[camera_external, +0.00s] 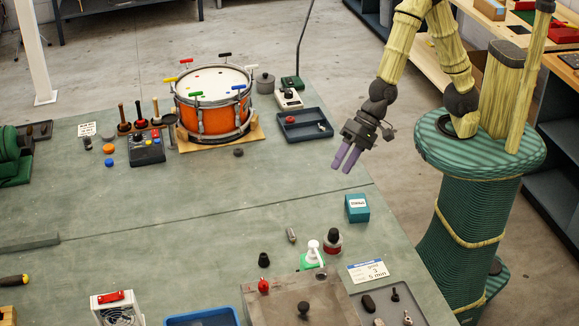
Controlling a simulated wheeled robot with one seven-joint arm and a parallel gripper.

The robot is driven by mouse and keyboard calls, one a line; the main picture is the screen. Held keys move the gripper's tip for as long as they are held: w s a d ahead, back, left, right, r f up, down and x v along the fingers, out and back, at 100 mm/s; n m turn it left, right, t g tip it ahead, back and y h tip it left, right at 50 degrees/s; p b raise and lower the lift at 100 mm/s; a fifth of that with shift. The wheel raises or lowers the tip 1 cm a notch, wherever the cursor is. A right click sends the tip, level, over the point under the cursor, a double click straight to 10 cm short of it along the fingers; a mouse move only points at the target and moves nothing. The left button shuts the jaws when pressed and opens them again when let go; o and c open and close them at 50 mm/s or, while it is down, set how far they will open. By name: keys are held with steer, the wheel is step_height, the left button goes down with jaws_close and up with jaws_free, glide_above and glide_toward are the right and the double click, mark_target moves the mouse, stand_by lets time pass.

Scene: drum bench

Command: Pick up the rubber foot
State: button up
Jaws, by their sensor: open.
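A small dark round piece (238,152) lies on the bench in front of the drum; it may be the rubber foot. Another small black piece (264,260) stands near the front, behind a red-topped item. A black knob-like piece (303,309) sits on a grey plate at the front. I cannot tell for sure which of these is the rubber foot. My gripper (343,168) has purple fingers, is open and empty, and hangs over the right edge of the bench, well to the right of the dark round piece.
An orange drum (205,120) stands on a wooden base at the back. A dark blue tray (304,125) lies to its right. A teal box (357,208) stands near the right edge. Bottles (333,242) stand at the front. The bench middle is clear.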

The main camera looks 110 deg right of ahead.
mark_target(264, 259)
steer(key=w+r+m+t+h+b, duration=0.1)
steer(key=w+r+m+t, duration=0.3)
steer(key=m, duration=0.7)
steer(key=w+r+m+t+b, duration=0.15)
steer(key=w+m, duration=0.35)
steer(key=m, duration=0.6)
steer(key=shift+t, duration=0.25)
steer(key=f, duration=1.5)
steer(key=a+f, duration=0.1)
steer(key=f, duration=0.7)
steer(key=shift+w+f, duration=0.15)
steer(key=shift+f, duration=0.1)
steer(key=p+x, duration=0.3)
steer(key=x, duration=0.9)
steer(key=shift+w+f, duration=0.1)
steer(key=shift+f, duration=0.05)
